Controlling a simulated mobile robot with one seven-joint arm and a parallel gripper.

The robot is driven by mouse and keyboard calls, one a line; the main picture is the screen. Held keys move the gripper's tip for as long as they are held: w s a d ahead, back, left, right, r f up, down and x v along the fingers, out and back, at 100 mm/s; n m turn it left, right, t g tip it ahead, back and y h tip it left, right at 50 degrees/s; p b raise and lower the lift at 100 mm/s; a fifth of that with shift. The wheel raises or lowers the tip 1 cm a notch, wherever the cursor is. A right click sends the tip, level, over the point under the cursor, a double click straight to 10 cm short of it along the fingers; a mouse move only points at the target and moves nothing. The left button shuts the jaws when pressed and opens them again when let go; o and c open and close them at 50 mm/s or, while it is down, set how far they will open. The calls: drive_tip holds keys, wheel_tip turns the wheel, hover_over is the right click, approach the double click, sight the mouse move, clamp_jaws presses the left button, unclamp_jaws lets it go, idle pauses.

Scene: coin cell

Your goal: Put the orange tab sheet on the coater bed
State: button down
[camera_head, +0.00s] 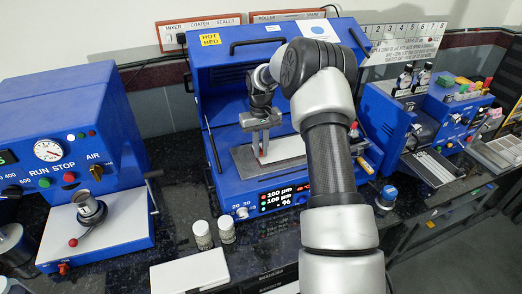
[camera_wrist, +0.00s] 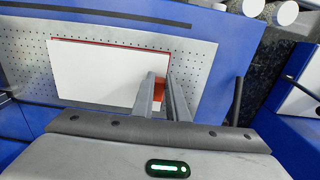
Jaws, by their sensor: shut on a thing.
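The tab sheet is a white rectangle (camera_wrist: 95,72) with a thin red edge and an orange tab (camera_wrist: 158,91); its white face also shows in the head view (camera_head: 288,148). My gripper (camera_wrist: 161,82) is shut on the orange tab, with the fingers on either side of it. In the head view my gripper (camera_head: 263,154) points down inside the blue coater. The coater bed (camera_wrist: 190,58) is a grey plate with rows of small holes; its grey front left part shows in the head view (camera_head: 243,164). The sheet is over the bed; I cannot tell whether it touches it. My arm hides the coater's right part.
The coater's raised blue lid (camera_head: 225,55) stands behind my gripper. A blue press (camera_head: 70,140) is at left. Two small jars (camera_head: 203,235) and a white flat box (camera_head: 190,270) are in front. A blue sealer machine (camera_head: 390,125) is at right.

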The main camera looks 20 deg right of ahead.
drive_tip(key=shift+f, duration=0.55)
drive_tip(key=shift+f, duration=0.2)
drive_tip(key=c, duration=1.7)
unclamp_jaws()
drive_tip(key=shift+r, duration=0.1)
drive_tip(key=shift+c, duration=0.2)
